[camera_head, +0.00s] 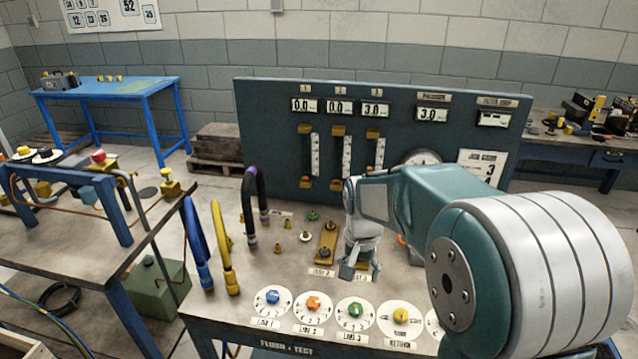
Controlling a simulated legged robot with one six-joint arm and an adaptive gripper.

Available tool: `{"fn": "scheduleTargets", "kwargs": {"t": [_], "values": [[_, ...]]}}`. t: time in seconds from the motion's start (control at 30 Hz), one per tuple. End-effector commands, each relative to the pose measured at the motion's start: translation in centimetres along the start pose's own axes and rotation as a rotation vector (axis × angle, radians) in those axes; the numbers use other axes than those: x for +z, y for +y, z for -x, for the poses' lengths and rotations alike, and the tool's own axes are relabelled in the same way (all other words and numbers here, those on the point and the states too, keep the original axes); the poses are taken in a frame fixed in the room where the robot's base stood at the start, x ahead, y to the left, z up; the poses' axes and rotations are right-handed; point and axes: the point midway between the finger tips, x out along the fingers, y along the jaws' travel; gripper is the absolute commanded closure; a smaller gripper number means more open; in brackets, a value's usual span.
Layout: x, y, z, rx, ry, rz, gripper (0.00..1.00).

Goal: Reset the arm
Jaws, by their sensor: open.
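My arm reaches in from the right over the flush test bench (225,305). My gripper (356,270) points down at the bench top, just behind the row of round dials and next to a small yellow plate (326,243) with fittings. The jaws are open; no held object shows between them. The fingertips are small in the picture, and I cannot tell whether they touch the bench. The arm hides part of the gauge panel and the bench's right side.
Dials with blue (272,297), orange (313,304), green (355,311) and yellow (400,316) knobs line the front edge. Blue (196,245), yellow (223,250) and black (254,205) hoses stand at left. The gauge panel (270,110) rises behind. A blue table (110,88) stands far left.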

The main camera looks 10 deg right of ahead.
Motion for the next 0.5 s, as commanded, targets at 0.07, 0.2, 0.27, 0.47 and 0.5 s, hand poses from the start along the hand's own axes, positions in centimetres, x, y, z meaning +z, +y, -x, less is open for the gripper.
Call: {"fn": "scheduleTargets", "kwargs": {"t": [0.07, 0.2, 0.27, 0.47, 0.5], "values": [[0.3, 0.1, 0.5, -0.004, 0.008, 0.007, 0.19], [1.8, 0.9, 2.5, -0.023, 0.048, 0.045, 0.19], [2.6, 1.3, 3.5, -0.033, 0.070, 0.067, 0.19], [5.5, 2.8, 6.4, -0.061, 0.145, 0.143, 0.19], [6.1, 3.1, 6.9, -0.066, 0.160, 0.156, 0.19]]}}
